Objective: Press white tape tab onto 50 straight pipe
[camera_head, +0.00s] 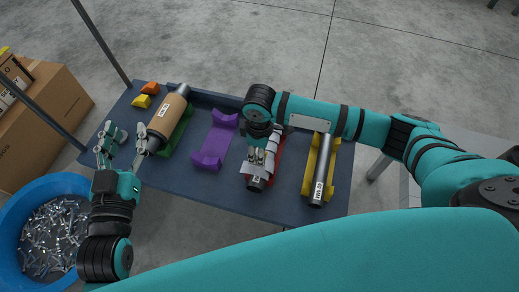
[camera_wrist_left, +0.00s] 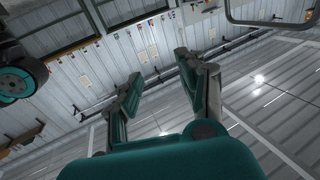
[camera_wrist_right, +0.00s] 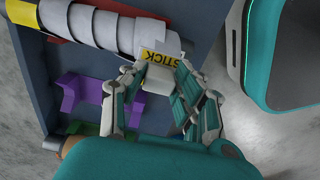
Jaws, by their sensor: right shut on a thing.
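A dark pipe (camera_head: 256,184) lies in a red cradle (camera_head: 278,150), partly hidden under my right gripper (camera_head: 262,158). White tape (camera_head: 249,168) is around the pipe. In the right wrist view the pipe has overlapping white bands (camera_wrist_right: 115,30), and a white tab (camera_wrist_right: 160,72) with a yellow "STICK" label hangs from it. My right gripper (camera_wrist_right: 155,80) is shut on this tab, close beside the pipe. My left gripper (camera_head: 122,147) is open and empty near the table's left edge. The left wrist view shows its spread fingers (camera_wrist_left: 160,75) against the far wall.
The dark blue table (camera_head: 210,190) holds a tan-wrapped muffler (camera_head: 168,115) in a green cradle, an empty purple cradle (camera_head: 215,138), and another dark pipe (camera_head: 322,170) in a yellow cradle (camera_head: 308,165). Small orange and yellow blocks (camera_head: 142,101) lie back left. A blue tub (camera_head: 12,235) of metal parts stands left.

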